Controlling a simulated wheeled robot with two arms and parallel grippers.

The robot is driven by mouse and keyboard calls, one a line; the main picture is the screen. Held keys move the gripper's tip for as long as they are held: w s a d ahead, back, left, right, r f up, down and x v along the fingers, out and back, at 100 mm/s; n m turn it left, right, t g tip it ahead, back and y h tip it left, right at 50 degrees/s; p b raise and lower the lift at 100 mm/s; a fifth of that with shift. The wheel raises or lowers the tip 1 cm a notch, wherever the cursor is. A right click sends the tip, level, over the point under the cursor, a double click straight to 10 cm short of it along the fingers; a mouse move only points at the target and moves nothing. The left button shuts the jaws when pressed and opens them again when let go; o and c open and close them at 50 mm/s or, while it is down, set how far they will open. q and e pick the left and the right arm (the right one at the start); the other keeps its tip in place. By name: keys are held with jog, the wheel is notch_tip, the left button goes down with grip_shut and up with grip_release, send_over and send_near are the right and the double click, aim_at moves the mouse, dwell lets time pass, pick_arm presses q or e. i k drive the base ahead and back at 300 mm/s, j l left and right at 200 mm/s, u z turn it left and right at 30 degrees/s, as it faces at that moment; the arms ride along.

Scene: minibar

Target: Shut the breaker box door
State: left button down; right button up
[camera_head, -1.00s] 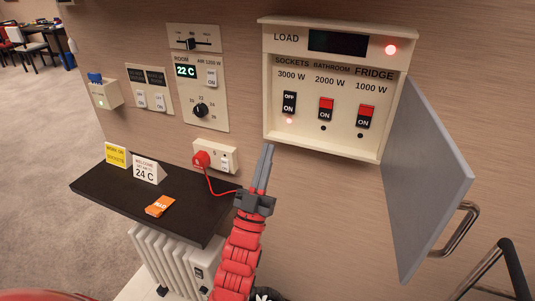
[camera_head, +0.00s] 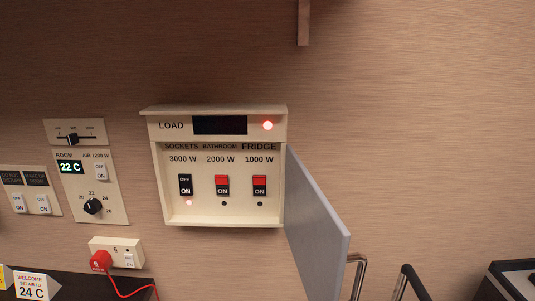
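The breaker box (camera_head: 160,190) is a cream box on the wall, left of the middle of the head view. Its grey door (camera_head: 318,235) is hinged on the right side and stands open, swung out from the wall. A metal handle (camera_head: 358,275) shows at the door's lower right edge. Inside are three switches: the sockets switch (camera_head: 186,185), the bathroom switch (camera_head: 222,186) and the fridge switch (camera_head: 259,186). Neither of my grippers is in view.
A thermostat panel (camera_head: 110,200) and a socket (camera_head: 128,262) with a red plug (camera_head: 101,261) are to the left. A dark shelf (camera_head: 80,286) is below. A dark-edged object (camera_head: 515,280) sits at the lower right. The wall right of the door is bare.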

aim_at(319, 240)
jog(key=k+l+u, duration=0.1)
jog(key=k, duration=0.3)
jog(key=k+l+u, duration=0.1)
jog(key=k, duration=0.3)
jog(key=k+l+u, duration=0.2)
jog(key=l, duration=0.25)
jog(key=k+l+u, duration=0.15)
jog(key=k+l, duration=0.15)
jog(key=l, duration=0.15)
jog(key=k+l+u, duration=0.3)
jog(key=l, duration=0.5)
jog(key=k+l+u, duration=0.1)
jog(key=l, duration=0.45)
